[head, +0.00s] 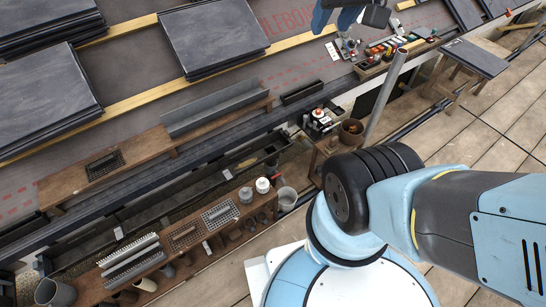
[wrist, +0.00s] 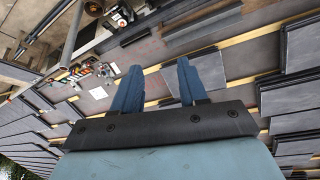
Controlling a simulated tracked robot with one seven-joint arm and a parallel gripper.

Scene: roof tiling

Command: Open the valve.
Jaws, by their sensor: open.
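My gripper (wrist: 157,65) is open and empty, its two blue fingers apart above the roof. In the head view my gripper (head: 347,12) is cut off by the top edge, above the roof slope. I cannot make out a valve for sure. A small round red and white fitting (head: 318,113) sits on a dark unit near the wooden bench, well below the gripper in the picture.
Stacks of dark slates (head: 212,38) lie on wooden battens. A tray of small coloured items (head: 392,46) stands near a grey post (head: 388,92). A bench holds clay and metal parts (head: 185,237). Plank decking (head: 475,125) is mostly clear at right.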

